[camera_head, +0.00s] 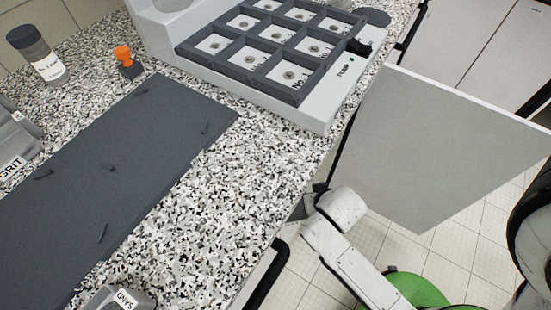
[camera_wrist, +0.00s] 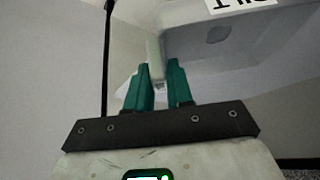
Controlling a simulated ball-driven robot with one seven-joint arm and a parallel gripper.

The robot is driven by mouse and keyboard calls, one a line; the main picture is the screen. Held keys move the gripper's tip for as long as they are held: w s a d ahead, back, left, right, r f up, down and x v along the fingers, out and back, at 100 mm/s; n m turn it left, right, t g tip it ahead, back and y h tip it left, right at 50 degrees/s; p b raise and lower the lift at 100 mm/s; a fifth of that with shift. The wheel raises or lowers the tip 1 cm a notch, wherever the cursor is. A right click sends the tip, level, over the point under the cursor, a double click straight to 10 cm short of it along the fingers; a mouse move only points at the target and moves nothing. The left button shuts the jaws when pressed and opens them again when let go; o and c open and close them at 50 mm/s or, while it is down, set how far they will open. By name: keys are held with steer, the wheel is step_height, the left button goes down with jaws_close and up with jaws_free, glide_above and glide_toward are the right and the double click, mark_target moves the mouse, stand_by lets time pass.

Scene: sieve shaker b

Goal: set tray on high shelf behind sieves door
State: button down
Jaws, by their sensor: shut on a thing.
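In the wrist view, a pale grey tray (camera_wrist: 205,60) fills the upper right, with a partly cropped, upside-down white label and a rounded recess. My gripper (camera_wrist: 160,75) has teal fingers close together on a narrow pale strip, which looks like the tray's wall or edge. In the head view my gripper and this tray are hidden below the counter edge. A grey door (camera_head: 440,140) stands open to the right of the counter. The shelf behind it cannot be made out in the head view.
The speckled counter (camera_head: 190,215) carries a dark mat (camera_head: 110,165), a rack of sieve cells (camera_head: 285,55) on a white base, a jar (camera_head: 40,55), an orange-topped piece (camera_head: 125,60) and trays labelled GRIT (camera_head: 15,140) and SAND (camera_head: 118,298). Tiled floor shows at the right.

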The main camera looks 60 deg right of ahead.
steer(key=w+d, duration=0.3)
steer(key=w, duration=0.1)
steer(key=w+d, duration=0.4)
steer(key=w+d+b, duration=0.1)
steer(key=w+d, duration=0.2)
steer(key=w, duration=0.1)
steer(key=shift+w+d, duration=0.15)
steer(key=shift+w, duration=0.15)
steer(key=shift+w+d+f+b, duration=0.15)
steer(key=shift+f+b, duration=0.1)
steer(key=shift+f, duration=0.65)
steer(key=shift+w+d+f+b, duration=0.1)
steer(key=shift+w+f+b, duration=0.1)
steer(key=shift+f, duration=0.7)
steer(key=c, duration=1)
jaws_free()
steer(key=shift+s, duration=0.1)
